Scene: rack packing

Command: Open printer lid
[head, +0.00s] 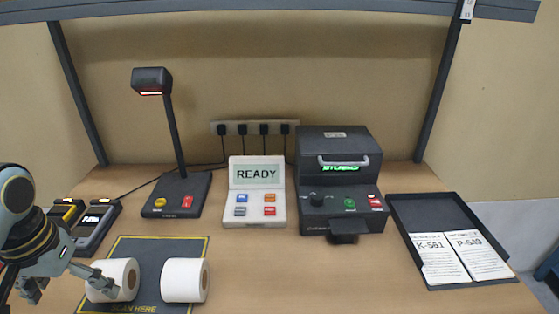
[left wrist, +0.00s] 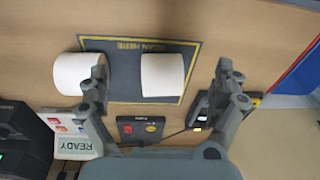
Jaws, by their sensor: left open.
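The black printer (head: 316,217) stands at the back right of the desk. Its lid (head: 335,140) looks closed, with a light grey handle (head: 343,162) across the front and a green display behind it. Part of the printer shows at the lower left of the left wrist view (left wrist: 22,130). My left gripper (head: 68,288) is open at the front left, far from the printer. Its fingers are spread over the mat in the left wrist view (left wrist: 160,72), with nothing visibly held. One finger overlaps the left white roll (head: 125,275); contact cannot be told. My right gripper is out of view.
A second white roll (head: 184,280) lies on the dark mat (head: 150,246). A READY terminal (head: 257,209), a scanner lamp (head: 177,193) and handheld devices (head: 97,226) stand left of the printer. A black tray (head: 405,208) with labels is right. The desk before the printer is clear.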

